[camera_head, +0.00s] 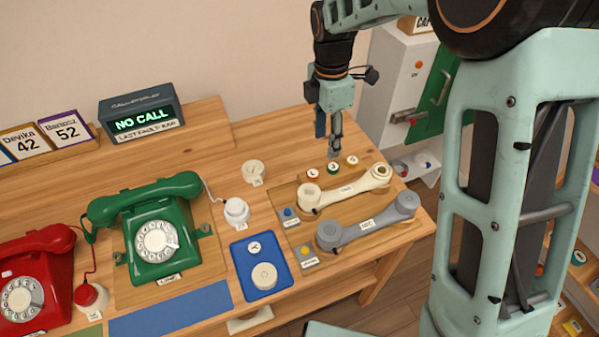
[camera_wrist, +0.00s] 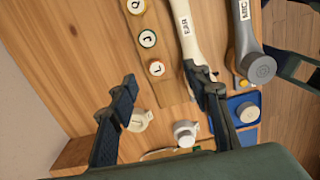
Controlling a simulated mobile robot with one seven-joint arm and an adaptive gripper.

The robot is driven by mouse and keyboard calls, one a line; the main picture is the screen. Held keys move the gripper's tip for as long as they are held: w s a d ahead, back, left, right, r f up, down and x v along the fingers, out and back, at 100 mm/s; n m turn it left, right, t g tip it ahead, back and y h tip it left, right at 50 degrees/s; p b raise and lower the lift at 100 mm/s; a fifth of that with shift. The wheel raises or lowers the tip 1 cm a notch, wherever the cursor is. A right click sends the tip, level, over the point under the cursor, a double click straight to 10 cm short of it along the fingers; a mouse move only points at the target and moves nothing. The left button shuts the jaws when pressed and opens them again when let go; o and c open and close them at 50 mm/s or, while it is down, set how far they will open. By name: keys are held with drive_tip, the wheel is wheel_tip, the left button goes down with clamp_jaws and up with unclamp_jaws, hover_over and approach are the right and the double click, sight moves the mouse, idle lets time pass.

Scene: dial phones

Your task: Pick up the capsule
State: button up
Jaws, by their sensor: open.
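No label reads "capsule", so I cannot tell which round part is meant. A white round disc (camera_head: 264,276) lies on a blue tray (camera_head: 241,253); it also shows in the wrist view (camera_wrist: 247,112). A white round cap (camera_head: 237,210) stands left of the handsets, also in the wrist view (camera_wrist: 185,133). A cream round piece (camera_head: 253,172) with a label lies behind it; in the wrist view (camera_wrist: 140,119) it is beside my left finger. My gripper (camera_head: 335,152) is open and empty above the back of the bench, its fingers spread in the wrist view (camera_wrist: 168,92).
A green phone (camera_head: 155,232) and red phone (camera_head: 35,280) stand left. A grey cabinet (camera_head: 388,85) stands right.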

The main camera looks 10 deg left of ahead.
sight(313, 173)
drive_tip(key=a+f, duration=0.1)
drive_tip(key=f, duration=0.7)
drive_tip(key=a+f, duration=0.1)
drive_tip(key=f, duration=0.2)
drive_tip(key=shift+s+a+f, duration=0.2)
drive_tip(key=shift+a+f, duration=0.15)
drive_tip(key=shift+f, duration=0.05)
drive_tip(key=shift+c, duration=0.2)
drive_tip(key=c, duration=1.1)
drive_tip(key=shift+o, duration=0.2)
drive_tip(key=shift+r, duration=0.15)
